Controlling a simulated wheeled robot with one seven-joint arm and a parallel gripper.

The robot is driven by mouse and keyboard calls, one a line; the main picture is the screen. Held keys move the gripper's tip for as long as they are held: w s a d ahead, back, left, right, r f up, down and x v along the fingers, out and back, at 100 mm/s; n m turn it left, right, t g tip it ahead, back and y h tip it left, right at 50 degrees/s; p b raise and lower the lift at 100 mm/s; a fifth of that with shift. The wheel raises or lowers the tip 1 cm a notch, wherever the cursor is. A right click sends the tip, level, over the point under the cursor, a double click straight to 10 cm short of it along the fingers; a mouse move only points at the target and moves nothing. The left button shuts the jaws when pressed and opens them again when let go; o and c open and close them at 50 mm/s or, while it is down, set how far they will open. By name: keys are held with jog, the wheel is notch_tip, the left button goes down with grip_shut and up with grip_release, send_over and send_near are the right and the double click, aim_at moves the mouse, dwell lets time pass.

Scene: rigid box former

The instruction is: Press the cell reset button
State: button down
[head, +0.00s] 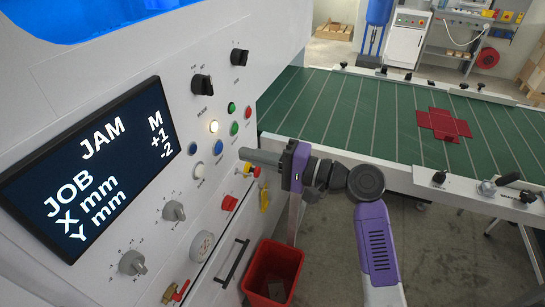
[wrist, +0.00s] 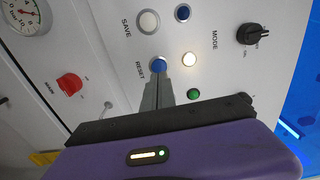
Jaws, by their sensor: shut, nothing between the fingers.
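The reset button is a blue round button (head: 218,147) on the white machine panel. In the wrist view the blue button (wrist: 158,64) sits beside the printed word RESET. My gripper (head: 243,153) points at the panel with its grey fingers together and empty. In the head view the fingertips are to the right of the blue button, with a visible gap. In the wrist view the fingertips (wrist: 157,80) overlap the button's lower edge, and contact cannot be told from there.
A lit white button (head: 213,126), a green button (head: 234,128) and a white SAVE button (head: 199,170) surround it. The screen (head: 90,170) reads JAM. A red bin (head: 272,272) stands below. A green conveyor (head: 350,115) carries a red flat blank (head: 443,123).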

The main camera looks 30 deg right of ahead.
aim_at(220, 148)
jog(key=shift+p+x, duration=0.4)
jog(key=shift+x, duration=1.95)
